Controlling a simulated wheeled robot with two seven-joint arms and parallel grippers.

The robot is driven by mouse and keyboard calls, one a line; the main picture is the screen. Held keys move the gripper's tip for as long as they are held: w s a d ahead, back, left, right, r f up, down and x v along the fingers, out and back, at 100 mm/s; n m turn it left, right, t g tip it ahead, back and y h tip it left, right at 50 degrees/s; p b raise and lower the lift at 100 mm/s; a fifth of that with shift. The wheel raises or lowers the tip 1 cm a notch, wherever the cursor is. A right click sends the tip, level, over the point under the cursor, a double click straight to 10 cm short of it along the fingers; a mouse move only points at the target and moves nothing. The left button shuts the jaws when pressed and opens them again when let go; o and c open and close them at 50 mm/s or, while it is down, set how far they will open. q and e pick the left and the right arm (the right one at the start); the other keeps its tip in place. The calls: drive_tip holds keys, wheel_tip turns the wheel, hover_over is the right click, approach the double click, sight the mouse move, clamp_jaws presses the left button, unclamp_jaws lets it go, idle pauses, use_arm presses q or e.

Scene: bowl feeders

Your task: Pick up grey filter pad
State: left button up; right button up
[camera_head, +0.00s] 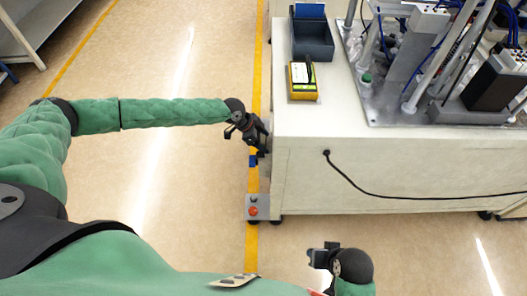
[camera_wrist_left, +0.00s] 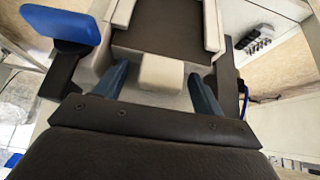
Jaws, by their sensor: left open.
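My left gripper (camera_head: 257,150) is at the left end face of the white machine cabinet, low beside its edge. In the left wrist view, its two blue-grey fingers (camera_wrist_left: 160,86) are spread apart. A pale grey-beige block (camera_wrist_left: 155,73) shows between them, with no clear contact. Beyond it is a dark flat panel (camera_wrist_left: 157,28) in a pale frame. I cannot tell which of these, if either, is the grey filter pad. My right gripper (camera_head: 322,257) is at the bottom of the head view, away from the cabinet; its jaws are unclear.
The white cabinet (camera_head: 390,165) carries a blue-grey bin (camera_head: 312,40), a yellow-and-black device (camera_head: 302,82) and metal machinery (camera_head: 440,70). A control box with a red button (camera_head: 255,209) sits low at its corner. A black cable hangs down its front. Floor to the left is clear.

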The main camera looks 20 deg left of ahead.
use_arm(q)
drive_tip(key=c, duration=1.3)
drive_tip(key=shift+r, duration=0.15)
